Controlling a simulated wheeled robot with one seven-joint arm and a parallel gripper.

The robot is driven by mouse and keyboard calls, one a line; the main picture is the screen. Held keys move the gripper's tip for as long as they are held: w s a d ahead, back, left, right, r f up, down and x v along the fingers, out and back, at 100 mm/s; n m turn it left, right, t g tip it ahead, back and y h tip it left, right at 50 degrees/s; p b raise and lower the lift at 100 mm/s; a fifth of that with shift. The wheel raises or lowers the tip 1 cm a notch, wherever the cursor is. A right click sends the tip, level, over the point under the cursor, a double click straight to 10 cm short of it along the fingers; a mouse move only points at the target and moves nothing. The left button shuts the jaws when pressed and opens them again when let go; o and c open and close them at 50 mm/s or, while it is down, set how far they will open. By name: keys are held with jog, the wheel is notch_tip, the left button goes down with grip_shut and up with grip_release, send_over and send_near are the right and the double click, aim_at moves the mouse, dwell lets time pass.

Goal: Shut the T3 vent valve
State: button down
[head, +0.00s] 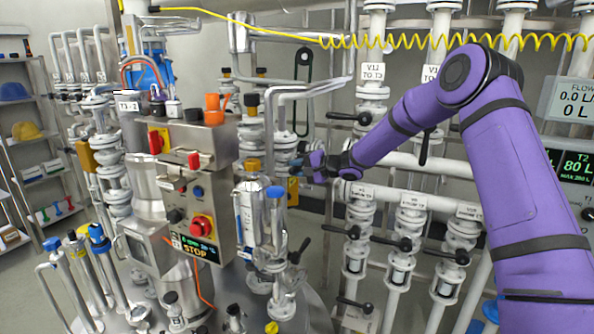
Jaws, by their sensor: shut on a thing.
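My purple arm reaches in from the right, and my gripper (308,162) is at the middle of the head view, beside a white flanged valve stack (284,150) on the reactor's right side. The gripper is small and dark here. It is shut on what looks like this valve's handle, but the fingers hide most of it. I cannot read a T3 vent label on the valve. A plate reading T3-2 or similar (127,107) is on the reactor top at left.
A control box (190,150) with a red knob and a STOP display (196,250) stands left of the gripper. White pipes with black-handled valves (356,232) fill the right. A coiled yellow hose (450,42) hangs above. Shelves (35,130) are at far left.

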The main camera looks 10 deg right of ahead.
dwell(0.3)
jog(key=c, duration=1)
grip_release()
jog(key=shift+o, duration=0.2)
jog(key=v, duration=1)
jog(key=shift+s+d, duration=0.25)
jog(key=shift+d, duration=0.05)
jog(key=shift+r, duration=0.1)
jog(key=shift+r, duration=0.1)
